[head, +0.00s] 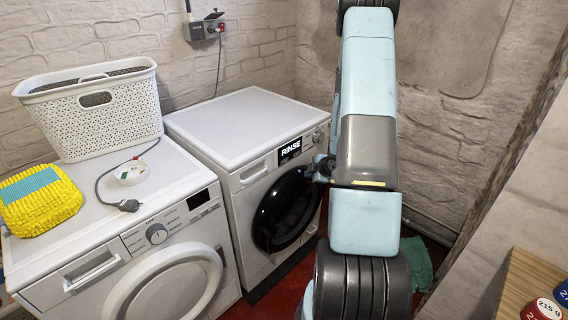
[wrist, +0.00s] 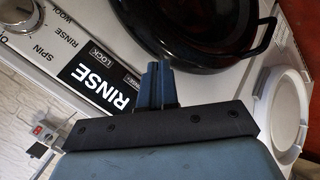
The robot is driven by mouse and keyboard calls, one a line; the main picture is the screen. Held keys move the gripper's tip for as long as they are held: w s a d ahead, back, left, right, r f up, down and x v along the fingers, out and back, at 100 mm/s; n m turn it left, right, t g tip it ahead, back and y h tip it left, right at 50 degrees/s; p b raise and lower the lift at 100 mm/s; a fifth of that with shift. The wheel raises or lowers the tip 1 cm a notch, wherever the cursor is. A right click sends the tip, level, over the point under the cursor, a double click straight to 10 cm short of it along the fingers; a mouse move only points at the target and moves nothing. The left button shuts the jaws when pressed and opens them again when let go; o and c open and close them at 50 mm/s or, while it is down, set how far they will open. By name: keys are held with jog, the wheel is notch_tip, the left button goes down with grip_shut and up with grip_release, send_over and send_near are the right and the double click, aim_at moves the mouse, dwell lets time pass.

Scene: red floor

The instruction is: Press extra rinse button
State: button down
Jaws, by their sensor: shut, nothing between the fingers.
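The right-hand washing machine (head: 245,125) has a front panel with a black display (head: 290,151) reading RINSE. The wrist view shows this display (wrist: 88,88) up close, with small LOCK and other labels along its edge. My gripper (head: 322,167) is in front of the machine's panel, right of the display, partly hidden by my arm in the head view. In the wrist view my gripper (wrist: 158,70) is shut and empty, its fingertips near the display's end and the dark door rim. I cannot tell whether they touch the panel.
The machine's round dark door (head: 285,212) lies below the panel; its selector knob (wrist: 18,14) shows in the wrist view.

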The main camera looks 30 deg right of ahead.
dwell(0.4)
jog(key=w+a, duration=0.3)
jog(key=w, duration=0.5)
jog(key=shift+w, duration=0.15)
jog(key=shift+w, duration=0.2)
dwell(2.0)
jog(key=shift+w+a, duration=0.15)
jog(key=shift+w, duration=0.1)
jog(key=shift+w+a, duration=0.15)
jog(key=shift+w, duration=0.2)
dwell(1.0)
jog(key=shift+s, duration=0.15)
jog(key=shift+s+d, duration=0.3)
jog(key=shift+s, duration=0.3)
jog(key=shift+s+d, duration=0.3)
jog(key=shift+s, duration=0.5)
jog(key=shift+s+d, duration=0.25)
jog(key=shift+s, duration=0.5)
jog(key=shift+s+d, duration=0.3)
jog(key=shift+s, duration=0.5)
